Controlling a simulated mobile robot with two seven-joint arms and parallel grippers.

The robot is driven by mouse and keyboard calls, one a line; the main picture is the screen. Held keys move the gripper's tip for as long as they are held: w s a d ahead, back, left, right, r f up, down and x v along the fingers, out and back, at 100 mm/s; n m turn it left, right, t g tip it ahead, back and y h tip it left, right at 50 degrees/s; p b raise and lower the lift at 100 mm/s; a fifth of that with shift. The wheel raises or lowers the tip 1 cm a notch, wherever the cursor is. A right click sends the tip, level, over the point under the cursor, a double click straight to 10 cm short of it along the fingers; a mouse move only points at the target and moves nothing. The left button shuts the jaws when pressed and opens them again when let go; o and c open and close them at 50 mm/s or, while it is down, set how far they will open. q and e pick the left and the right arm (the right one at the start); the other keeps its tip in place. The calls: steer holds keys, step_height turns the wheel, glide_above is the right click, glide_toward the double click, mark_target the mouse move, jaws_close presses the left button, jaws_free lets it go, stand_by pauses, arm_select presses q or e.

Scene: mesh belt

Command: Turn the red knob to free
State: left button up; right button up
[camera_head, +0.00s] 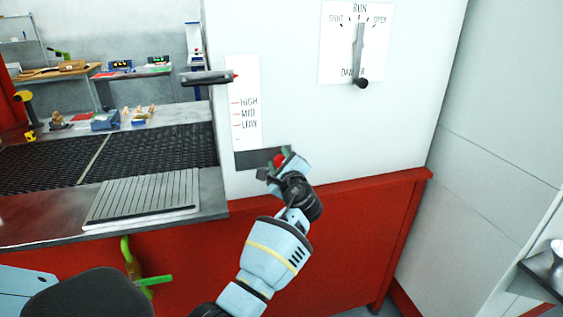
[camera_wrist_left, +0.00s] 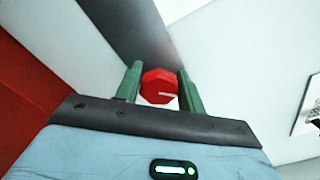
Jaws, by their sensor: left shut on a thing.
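The red knob (camera_head: 279,160) sits at the dark plate (camera_head: 246,159) low on the white panel, mostly covered by my gripper in the head view. In the left wrist view the red knob (camera_wrist_left: 159,86) shows as a rounded, many-sided shape with a pale mark on its face. My left gripper (camera_head: 281,161) is at the knob. In the wrist view its two green fingers (camera_wrist_left: 158,88) stand on either side of the knob, shut on it. Any wording around the knob is hidden or too small to read. My right gripper is not in view.
Above the knob, a scale (camera_head: 247,113) reads HIGH, MID, LEAN, with a dark lever (camera_head: 207,78) at its top. A dial plate (camera_head: 340,50) with a grey lever (camera_head: 358,55) is at upper right. A dark mesh belt (camera_head: 60,165) and ribbed plate (camera_head: 143,197) lie left.

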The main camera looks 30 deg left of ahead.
arm_select(q)
steer(key=n, duration=0.1)
steer(key=n+b, duration=0.1)
steer(key=n, duration=0.2)
steer(key=shift+f+n, duration=0.3)
steer(key=shift+n+b, duration=0.8)
steer(key=shift+n, duration=1)
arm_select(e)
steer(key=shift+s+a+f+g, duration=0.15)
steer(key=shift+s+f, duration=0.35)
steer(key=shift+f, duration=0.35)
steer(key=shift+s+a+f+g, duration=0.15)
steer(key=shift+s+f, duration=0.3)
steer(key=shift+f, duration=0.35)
arm_select(q)
steer(key=shift+r, duration=0.1)
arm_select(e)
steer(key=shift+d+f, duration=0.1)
arm_select(q)
steer(key=o, duration=1)
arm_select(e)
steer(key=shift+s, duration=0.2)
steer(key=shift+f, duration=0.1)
arm_select(q)
steer(key=v, duration=0.8)
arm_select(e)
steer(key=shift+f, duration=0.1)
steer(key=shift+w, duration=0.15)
